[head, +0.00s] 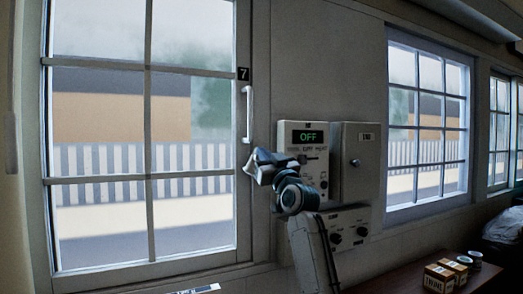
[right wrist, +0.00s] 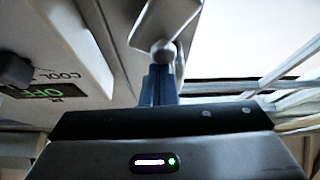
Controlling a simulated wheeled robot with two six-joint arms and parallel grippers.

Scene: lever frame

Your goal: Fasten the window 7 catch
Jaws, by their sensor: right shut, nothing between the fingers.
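Window 7 (head: 150,118) fills the left of the head view, its pane frame closed against the wall as far as I can see. A black label "7" (head: 243,74) and a white upright handle (head: 248,113) are on its right side. My right gripper (head: 257,164) is below the handle at the frame's right edge, shut and empty. In the right wrist view, a grey round knob (right wrist: 163,52) with a pale metal plate (right wrist: 165,18) shows just beyond the shut fingers (right wrist: 159,84); it looks like the catch. Whether the fingers touch it I cannot tell. My left gripper is out of view.
A control box with a green "OFF" display (head: 308,136) and a grey cabinet (head: 356,162) are on the wall just right of my gripper. A lower box with knobs (head: 348,232) is beneath. Small boxes (head: 440,278) stand on a brown table at lower right.

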